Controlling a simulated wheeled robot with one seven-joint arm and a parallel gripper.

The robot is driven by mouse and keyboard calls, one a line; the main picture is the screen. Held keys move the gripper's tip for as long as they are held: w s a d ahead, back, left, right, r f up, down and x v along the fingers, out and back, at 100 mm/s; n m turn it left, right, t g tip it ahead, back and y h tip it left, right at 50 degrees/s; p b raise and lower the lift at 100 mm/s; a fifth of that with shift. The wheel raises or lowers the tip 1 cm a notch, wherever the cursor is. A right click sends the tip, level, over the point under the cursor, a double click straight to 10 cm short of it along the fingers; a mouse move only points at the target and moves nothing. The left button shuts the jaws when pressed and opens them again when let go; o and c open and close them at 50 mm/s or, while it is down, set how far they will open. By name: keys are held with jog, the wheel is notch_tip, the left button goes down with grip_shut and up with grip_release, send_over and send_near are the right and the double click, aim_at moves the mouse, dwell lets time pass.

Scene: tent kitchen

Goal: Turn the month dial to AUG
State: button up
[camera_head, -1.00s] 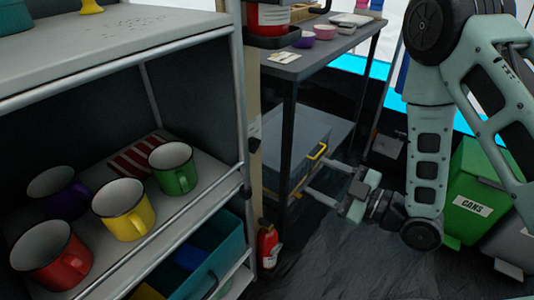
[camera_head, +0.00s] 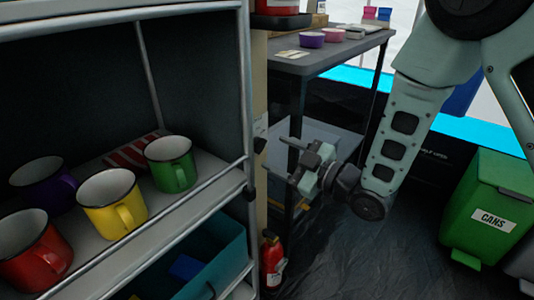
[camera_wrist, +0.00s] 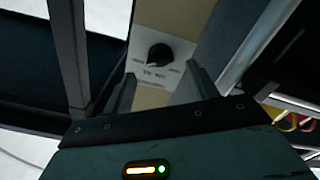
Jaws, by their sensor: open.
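The month dial is a black round knob (camera_wrist: 159,55) on a pale panel (camera_wrist: 176,18) in the wrist view. Small print runs around its lower side, too small and tilted to read, so I cannot tell which month it points at. My gripper (camera_wrist: 164,78) is open and empty, with one finger to each side below the knob, apart from it. In the head view my gripper (camera_head: 278,157) points left at the tan post (camera_head: 259,80) beside the shelf. A pale plate on that post is seen nearly edge-on there, and the knob is hard to make out.
A metal shelf with red (camera_head: 32,250), yellow (camera_head: 112,202), green (camera_head: 171,163) and purple mugs stands at the left. A fire extinguisher (camera_head: 271,262) is below my gripper. A dark table (camera_head: 335,58) with bowls is behind. A green cans bin (camera_head: 488,205) stands right; floor between is clear.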

aim_at(264, 148)
jog(key=shift+b+x, duration=0.35)
jog(key=shift+x, duration=1.8)
jog(key=shift+c, duration=0.4)
jog(key=c, duration=0.9)
